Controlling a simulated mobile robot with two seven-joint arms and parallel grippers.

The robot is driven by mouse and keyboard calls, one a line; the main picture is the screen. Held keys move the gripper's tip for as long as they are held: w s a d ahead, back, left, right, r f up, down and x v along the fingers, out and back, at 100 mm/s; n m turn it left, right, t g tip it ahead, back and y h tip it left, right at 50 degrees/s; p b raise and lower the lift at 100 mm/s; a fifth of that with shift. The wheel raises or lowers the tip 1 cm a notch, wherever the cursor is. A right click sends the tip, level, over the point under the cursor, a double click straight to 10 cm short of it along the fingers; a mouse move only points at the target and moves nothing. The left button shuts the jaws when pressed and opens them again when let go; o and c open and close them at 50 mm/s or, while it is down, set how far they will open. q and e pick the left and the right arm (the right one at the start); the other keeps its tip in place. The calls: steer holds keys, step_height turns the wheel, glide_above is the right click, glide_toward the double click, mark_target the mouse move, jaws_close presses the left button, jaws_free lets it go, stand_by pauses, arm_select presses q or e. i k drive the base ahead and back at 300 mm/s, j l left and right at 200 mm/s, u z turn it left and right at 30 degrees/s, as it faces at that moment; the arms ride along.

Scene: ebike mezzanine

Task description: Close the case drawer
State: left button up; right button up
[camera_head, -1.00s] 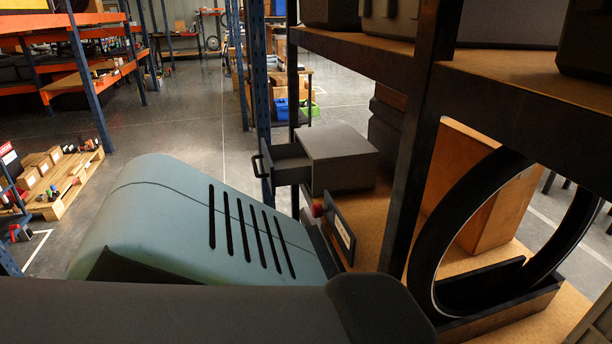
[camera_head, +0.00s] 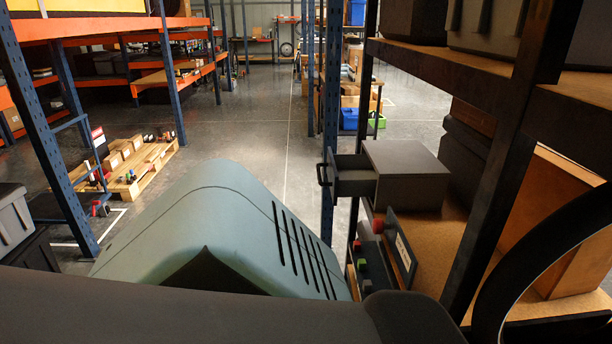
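The case (camera_head: 408,163) is a dark grey box on a wooden shelf, right of centre in the head view. Its drawer (camera_head: 354,183) stands pulled out on the left side, toward the aisle, with its open top showing. A black handle (camera_head: 322,174) is on the drawer's outer left face. Neither of my grippers is in view, and nothing is seen touching the drawer.
A blue upright post (camera_head: 331,110) stands just behind the drawer. A panel with a red button (camera_head: 378,226) stands on the shelf in front of the case. A pallet with boxes (camera_head: 140,170) lies on the left floor. The aisle is clear.

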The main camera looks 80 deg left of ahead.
mark_target(348, 175)
steer(key=u, duration=2.4)
